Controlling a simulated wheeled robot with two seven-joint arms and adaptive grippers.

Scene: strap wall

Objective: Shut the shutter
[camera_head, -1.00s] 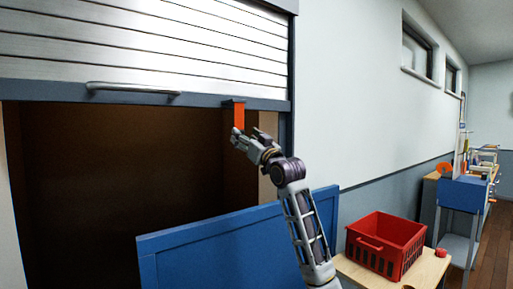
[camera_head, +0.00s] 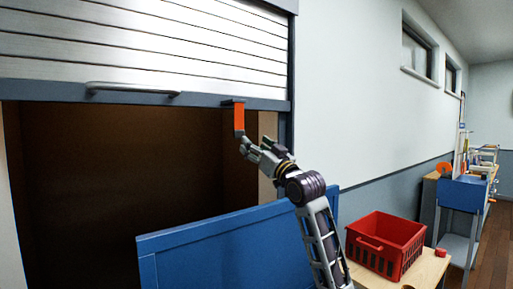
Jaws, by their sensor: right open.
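The slatted metal shutter (camera_head: 150,42) is partly raised, with a dark brown opening (camera_head: 120,170) below it. A silver bar handle (camera_head: 132,90) is fixed near its grey bottom edge. An orange strap (camera_head: 239,117) hangs from the right part of that bottom edge. My right gripper (camera_head: 249,146) is open and empty at the strap's lower end, just below and to its right. I cannot tell whether a finger touches the strap. My left gripper is not in view.
A blue panel (camera_head: 235,240) stands in front of the lower opening. At the right, a red basket (camera_head: 384,245) sits on a wooden table (camera_head: 425,270). A blue-topped stand (camera_head: 463,193) and a cluttered bench are farther back.

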